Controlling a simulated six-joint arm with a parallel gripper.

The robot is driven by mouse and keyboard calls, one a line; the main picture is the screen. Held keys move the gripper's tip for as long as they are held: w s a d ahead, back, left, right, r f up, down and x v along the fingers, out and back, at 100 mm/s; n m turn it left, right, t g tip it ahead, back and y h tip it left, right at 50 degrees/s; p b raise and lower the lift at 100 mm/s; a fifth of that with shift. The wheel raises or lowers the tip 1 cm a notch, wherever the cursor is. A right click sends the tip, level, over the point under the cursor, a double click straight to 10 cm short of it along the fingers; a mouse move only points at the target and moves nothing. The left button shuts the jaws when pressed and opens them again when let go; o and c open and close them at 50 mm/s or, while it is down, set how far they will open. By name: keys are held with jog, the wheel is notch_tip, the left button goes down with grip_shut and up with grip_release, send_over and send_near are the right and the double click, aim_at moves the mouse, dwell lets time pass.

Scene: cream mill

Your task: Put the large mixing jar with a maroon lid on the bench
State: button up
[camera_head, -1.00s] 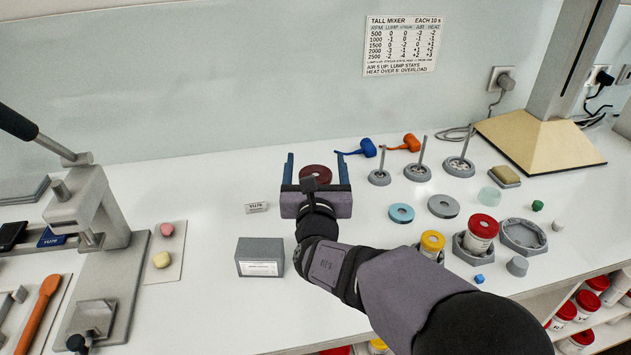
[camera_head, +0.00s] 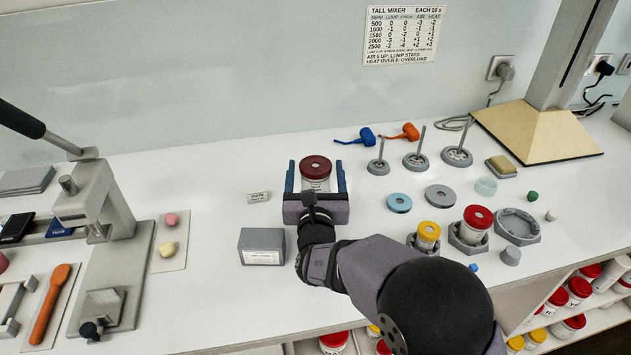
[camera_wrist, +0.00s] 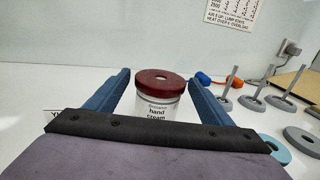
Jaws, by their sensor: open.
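The large mixing jar with a maroon lid (camera_head: 316,168) stands upright on the white bench (camera_head: 215,290). Its white body carries a label with "hand cream" readable in the wrist view (camera_wrist: 158,108). My gripper (camera_head: 315,172) is open, with its blue fingers on either side of the jar. In the wrist view the fingers (camera_wrist: 158,92) show gaps to the jar on both sides. The lower part of the jar is hidden behind the gripper's palm.
A grey box (camera_head: 262,247) stands left of my wrist. Yellow-lidded (camera_head: 428,232) and red-lidded (camera_head: 478,218) jars sit in holders at right. A grey press (camera_head: 95,205) stands at left.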

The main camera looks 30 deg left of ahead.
aim_at(315, 165)
jog(key=shift+f, duration=0.85)
jog(key=shift+f+p+x, duration=0.2)
jog(key=shift+p+x, duration=0.2)
jog(key=shift+x, duration=0.85)
jog(key=shift+f+p+x, duration=0.2)
jog(key=shift+p+x, duration=0.2)
jog(key=shift+x, duration=0.9)
jog(key=shift+c, duration=0.6)
jog(key=c, duration=1.2)
jog(key=shift+r, duration=0.15)
notch_tip(315, 165, up, 10)
jog(key=shift+s+f+b, duration=0.1)
jog(key=shift+b, duration=0.7)
jog(key=shift+d, duration=0.1)
